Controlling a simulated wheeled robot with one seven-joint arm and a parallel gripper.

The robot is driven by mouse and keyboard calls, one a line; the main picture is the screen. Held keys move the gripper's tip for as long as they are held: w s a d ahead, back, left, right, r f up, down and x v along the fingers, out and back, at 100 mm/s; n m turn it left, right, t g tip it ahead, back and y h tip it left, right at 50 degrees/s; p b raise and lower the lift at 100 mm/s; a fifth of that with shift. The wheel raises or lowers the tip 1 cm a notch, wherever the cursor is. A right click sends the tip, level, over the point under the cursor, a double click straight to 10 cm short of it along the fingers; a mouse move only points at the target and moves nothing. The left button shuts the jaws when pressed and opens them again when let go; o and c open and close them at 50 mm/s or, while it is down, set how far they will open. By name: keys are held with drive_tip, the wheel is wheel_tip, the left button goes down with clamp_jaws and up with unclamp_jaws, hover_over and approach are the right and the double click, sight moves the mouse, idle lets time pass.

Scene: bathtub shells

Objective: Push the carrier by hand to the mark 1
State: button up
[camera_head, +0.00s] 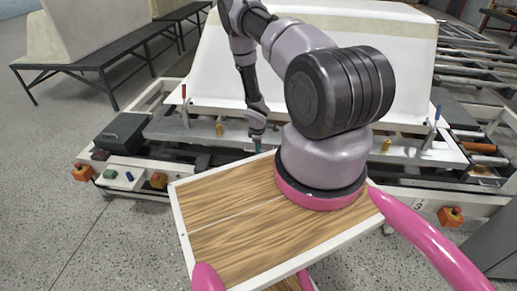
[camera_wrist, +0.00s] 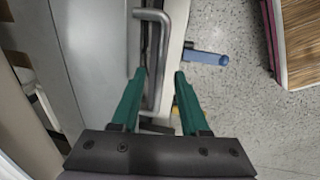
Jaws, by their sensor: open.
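The carrier (camera_head: 185,133), a long grey metal frame with a big white tub shell (camera_head: 345,75) on top, stands across the head view. My gripper (camera_head: 257,146) points down at its near edge, left of the middle. In the wrist view my gripper (camera_wrist: 160,72) is open, with two green fingers. A grey bent bar (camera_wrist: 160,45) like a handle shows between the fingertips; nothing is gripped, and I cannot tell whether the bar is touched. I cannot make out mark 1; a "3" (camera_head: 418,204) shows on the near rail at the right.
Upright clamps with red (camera_head: 184,95) and blue (camera_head: 437,115) handles stand on the near edge. Roller tracks (camera_head: 475,70) lie right. The speckled floor is open at the left.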

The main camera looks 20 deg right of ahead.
clamp_jaws()
idle(1.5)
